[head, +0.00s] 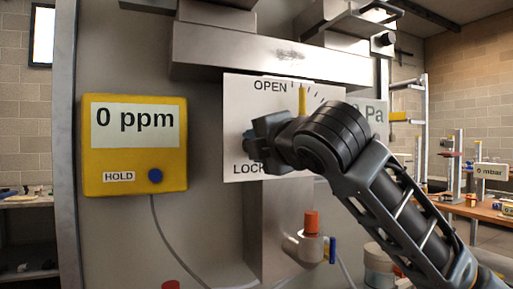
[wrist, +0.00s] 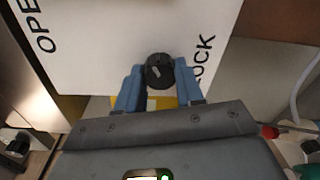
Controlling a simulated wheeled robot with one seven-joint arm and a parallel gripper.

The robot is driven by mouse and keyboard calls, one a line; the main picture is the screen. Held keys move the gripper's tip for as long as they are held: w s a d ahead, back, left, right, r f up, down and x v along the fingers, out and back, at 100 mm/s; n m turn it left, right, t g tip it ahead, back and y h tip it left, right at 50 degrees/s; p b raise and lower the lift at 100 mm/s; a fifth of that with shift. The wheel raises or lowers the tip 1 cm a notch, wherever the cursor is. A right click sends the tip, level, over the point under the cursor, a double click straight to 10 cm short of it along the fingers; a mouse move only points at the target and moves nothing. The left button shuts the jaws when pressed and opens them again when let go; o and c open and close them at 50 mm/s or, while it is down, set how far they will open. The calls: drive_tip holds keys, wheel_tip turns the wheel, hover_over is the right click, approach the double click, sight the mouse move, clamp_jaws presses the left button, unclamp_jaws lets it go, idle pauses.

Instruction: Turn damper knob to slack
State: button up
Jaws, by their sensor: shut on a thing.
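A round black knob (wrist: 159,70) with a short light mark on its face sits on a white plate (wrist: 115,40) in the wrist view. My gripper's blue fingers (wrist: 159,84) are shut on it, one on each side. In the head view my gripper (head: 257,140) is against the left part of the white plate (head: 240,95). The plate reads OPEN above and LOCK below. A yellow lever (head: 303,100) stands upright by some tick marks near OPEN. My arm hides much of the plate, and no "slack" label can be read.
A yellow meter (head: 135,177) reading 0 ppm, with a HOLD label and blue button, is left of the plate. A metal duct (head: 265,57) juts out above. An orange-capped valve (head: 311,222) with a blue handle is below. Workbenches stand far right.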

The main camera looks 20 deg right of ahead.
drive_tip(key=shift+f+n+h+b, duration=0.1)
drive_tip(key=shift+n+h+b, duration=0.2)
drive_tip(key=shift+n, duration=1.75)
drive_tip(key=shift+f+n+h+b, duration=0.1)
drive_tip(key=shift+n+h+b, duration=0.15)
drive_tip(key=shift+n, duration=1.8)
drive_tip(key=shift+a, duration=0.1)
drive_tip(key=o, duration=1)
drive_tip(key=shift+r, duration=0.15)
drive_tip(key=shift+o, duration=0.2)
drive_tip(key=s+b, duration=0.1)
drive_tip(key=s, duration=0.7)
drive_tip(key=shift+r, duration=0.2)
drive_tip(key=shift+w+a+y, duration=0.1)
drive_tip(key=shift+y, duration=0.15)
